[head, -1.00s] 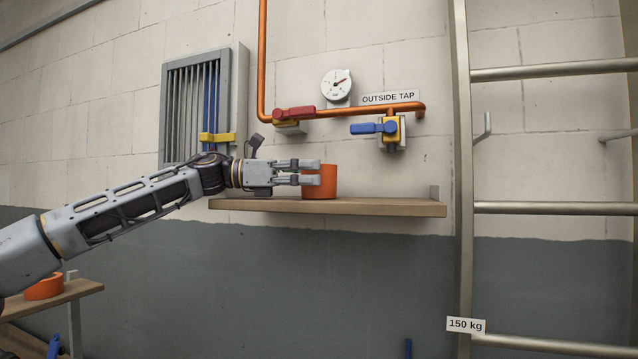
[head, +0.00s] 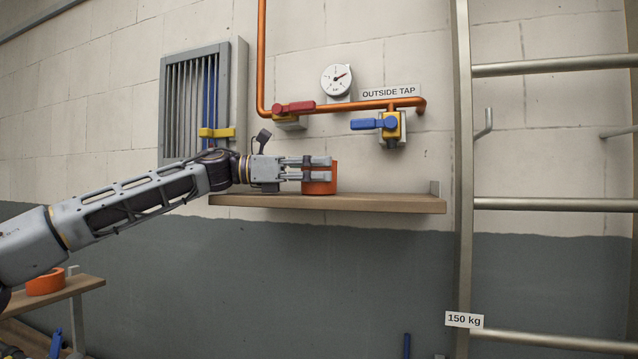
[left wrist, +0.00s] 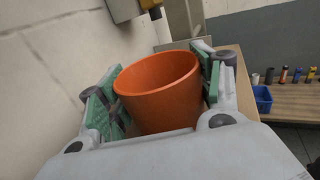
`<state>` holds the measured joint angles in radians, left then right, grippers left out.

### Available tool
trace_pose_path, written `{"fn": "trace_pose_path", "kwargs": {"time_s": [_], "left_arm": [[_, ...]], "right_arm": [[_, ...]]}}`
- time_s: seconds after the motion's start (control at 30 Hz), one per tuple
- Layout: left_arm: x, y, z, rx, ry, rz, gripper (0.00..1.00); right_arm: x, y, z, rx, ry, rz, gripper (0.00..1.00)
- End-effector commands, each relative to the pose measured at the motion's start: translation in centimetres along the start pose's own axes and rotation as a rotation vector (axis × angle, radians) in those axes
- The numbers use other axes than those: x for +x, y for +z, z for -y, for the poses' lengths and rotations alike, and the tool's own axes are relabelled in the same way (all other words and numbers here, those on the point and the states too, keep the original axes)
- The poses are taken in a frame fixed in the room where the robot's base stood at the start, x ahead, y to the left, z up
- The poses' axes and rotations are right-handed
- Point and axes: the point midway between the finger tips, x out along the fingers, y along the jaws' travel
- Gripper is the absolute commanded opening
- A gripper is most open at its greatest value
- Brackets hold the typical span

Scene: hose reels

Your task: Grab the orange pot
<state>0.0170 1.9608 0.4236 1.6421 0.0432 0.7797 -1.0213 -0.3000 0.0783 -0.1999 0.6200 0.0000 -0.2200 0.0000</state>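The orange pot (head: 322,187) stands upright on the wooden wall shelf (head: 400,204) in the head view. In the left wrist view the open-topped orange pot (left wrist: 160,95) sits between the green-padded fingers of my left gripper (left wrist: 158,88). The right finger pad is close to the pot's side; a gap shows between the left pad and the pot. In the head view my left gripper (head: 318,168) reaches in from the left at pot height, its fingers overlapping the pot. Its fingers are open around the pot. My right gripper is not in view.
Above the shelf are an orange pipe (head: 350,106), a red-handled valve (head: 292,109), a blue-handled tap (head: 375,124) and a gauge (head: 337,79). A metal ladder (head: 463,150) stands right of the shelf. Another orange pot (head: 46,281) is on a lower shelf at left.

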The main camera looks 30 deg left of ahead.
Motion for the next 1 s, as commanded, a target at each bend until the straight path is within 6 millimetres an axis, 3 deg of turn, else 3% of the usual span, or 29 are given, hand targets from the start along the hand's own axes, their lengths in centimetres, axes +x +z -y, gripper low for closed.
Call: {"fn": "trace_pose_path", "kwargs": {"time_s": [0.17, 0.77, 1.0], "left_arm": [[0.0, 0.0, 0.0, 0.000, 0.000, 0.001, 0.39], [-0.1, 0.8, 0.5, 0.002, -0.001, -0.001, 0.39], [-0.1, 3.6, 0.3, 0.001, 0.001, -0.002, 0.39]], "right_arm": [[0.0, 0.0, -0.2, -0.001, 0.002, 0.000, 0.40], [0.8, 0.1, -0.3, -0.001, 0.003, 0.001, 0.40], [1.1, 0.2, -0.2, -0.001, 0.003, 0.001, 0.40]]}}
